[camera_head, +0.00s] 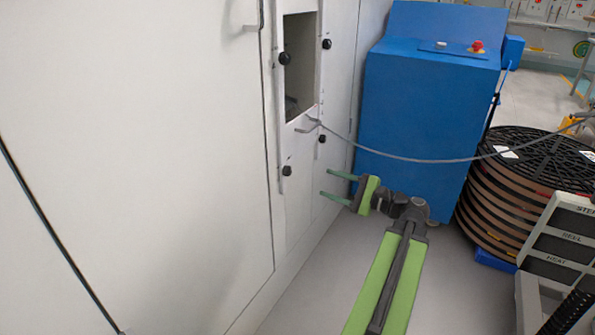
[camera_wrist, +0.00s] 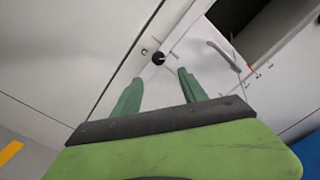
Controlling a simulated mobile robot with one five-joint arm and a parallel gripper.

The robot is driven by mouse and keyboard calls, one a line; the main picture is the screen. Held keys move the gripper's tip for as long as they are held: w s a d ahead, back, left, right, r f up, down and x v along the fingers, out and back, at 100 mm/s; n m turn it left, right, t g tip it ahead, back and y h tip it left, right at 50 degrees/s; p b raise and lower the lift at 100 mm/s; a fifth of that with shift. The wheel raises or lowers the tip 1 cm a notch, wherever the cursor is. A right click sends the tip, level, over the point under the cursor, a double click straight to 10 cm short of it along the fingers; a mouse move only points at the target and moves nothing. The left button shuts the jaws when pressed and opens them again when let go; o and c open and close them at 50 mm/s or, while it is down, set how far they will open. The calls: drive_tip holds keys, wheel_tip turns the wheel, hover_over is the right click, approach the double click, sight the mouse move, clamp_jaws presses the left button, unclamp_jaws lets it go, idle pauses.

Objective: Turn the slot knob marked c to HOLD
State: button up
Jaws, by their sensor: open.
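The black slot knob (camera_wrist: 158,58) sits on the white panel in the wrist view, with a small mark beside it that reads like c. A pale line shows on the knob, but its setting is too small to read. In the head view it appears to be the lower left knob (camera_head: 286,171). My gripper (camera_head: 325,183) is open, its two green fingers pointing at the panel, right of and slightly below that knob. In the wrist view my gripper (camera_wrist: 160,76) has the knob just beyond and between its fingertips, apart from both. No HOLD mark is readable.
Other black knobs (camera_head: 285,58) surround the panel's dark opening (camera_head: 299,65). A grey hook (camera_head: 309,126) juts out below it, with a cable (camera_head: 430,161) running right. A blue cabinet (camera_head: 420,120) and a large reel (camera_head: 520,180) stand to the right.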

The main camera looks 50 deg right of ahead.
sight(290, 172)
drive_tip(key=x, duration=1.3)
drive_tip(key=shift+a+f, duration=0.1)
